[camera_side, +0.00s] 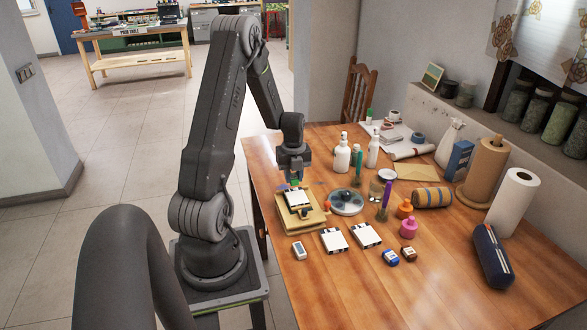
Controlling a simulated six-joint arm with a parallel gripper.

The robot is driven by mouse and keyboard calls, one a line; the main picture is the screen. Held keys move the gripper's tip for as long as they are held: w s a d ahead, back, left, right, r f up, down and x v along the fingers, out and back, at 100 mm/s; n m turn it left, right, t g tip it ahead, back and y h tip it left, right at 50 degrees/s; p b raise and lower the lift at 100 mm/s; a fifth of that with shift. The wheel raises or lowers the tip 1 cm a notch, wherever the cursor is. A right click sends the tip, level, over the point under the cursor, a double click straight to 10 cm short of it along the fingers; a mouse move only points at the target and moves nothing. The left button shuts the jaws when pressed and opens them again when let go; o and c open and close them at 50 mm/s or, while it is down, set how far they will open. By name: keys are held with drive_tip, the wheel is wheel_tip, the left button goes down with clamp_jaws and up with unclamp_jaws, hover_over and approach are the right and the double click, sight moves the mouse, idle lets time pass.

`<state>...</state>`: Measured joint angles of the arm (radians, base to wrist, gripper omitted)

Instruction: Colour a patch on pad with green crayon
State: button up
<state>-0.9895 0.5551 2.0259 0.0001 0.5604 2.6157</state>
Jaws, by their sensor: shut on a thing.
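My gripper (294,174) points down over the near left part of the wooden table. It is shut on a small green thing, likely the green crayon (294,184), of which only a short piece shows below the fingers. A white pad (298,199) with dark edges lies on a wooden board (313,219), just below the gripper. The crayon's lower end is at the far edge of the pad. I cannot tell whether it touches the paper, and no green patch can be made out on it.
Two white pads with dark clips (334,240) and a small pale block (299,250) lie in front of the board. A round grey dish (346,202) stands close on the right.

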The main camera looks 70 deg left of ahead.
sight(294, 177)
wheel_tip(294, 177, down, 2)
drive_tip(key=shift+f, duration=0.25)
drive_tip(key=shift+d+f, duration=0.15)
drive_tip(key=shift+f, duration=0.1)
drive_tip(key=d, duration=0.2)
drive_tip(key=d+r, duration=0.1)
drive_tip(key=d, duration=0.1)
drive_tip(key=shift+d+r, duration=0.1)
drive_tip(key=shift+d, duration=1)
drive_tip(key=shift+a, duration=3.35)
drive_tip(key=shift+w+d, duration=0.2)
drive_tip(key=shift+d, duration=3.2)
drive_tip(key=shift+a, duration=3.4)
drive_tip(key=shift+d+f, duration=0.1)
drive_tip(key=shift+f, duration=0.15)
drive_tip(key=shift+r, duration=3.5)
